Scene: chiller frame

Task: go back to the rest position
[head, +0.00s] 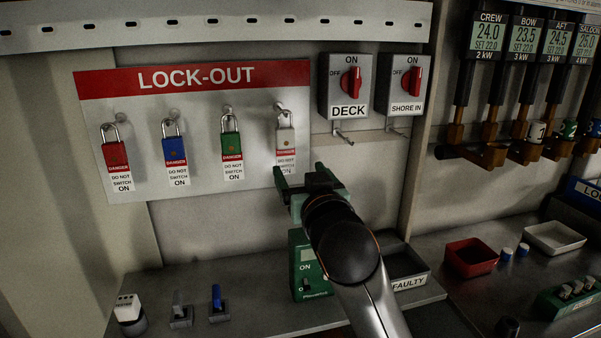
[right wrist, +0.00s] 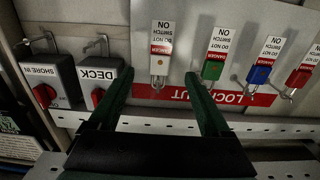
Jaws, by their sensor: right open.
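My right gripper (head: 308,178) is open and empty in front of the lower right of the lock-out board (head: 205,85). In the right wrist view its two green fingers (right wrist: 158,95) stand apart, with the white padlock (right wrist: 160,45) seen between them. In the head view the white padlock (head: 285,138) hangs on its hook just above the gripper, its tag partly hidden at the bottom. Red (head: 115,155), blue (head: 174,151) and green (head: 231,145) padlocks hang to its left. My left gripper is not in view.
The DECK switch (head: 345,85) and SHORE IN switch (head: 404,84) are right of the board, with empty hooks below. A green box (head: 302,265) and the FAULTY bin (head: 408,282) stand on the shelf beneath my arm. A red tray (head: 470,257) is farther right.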

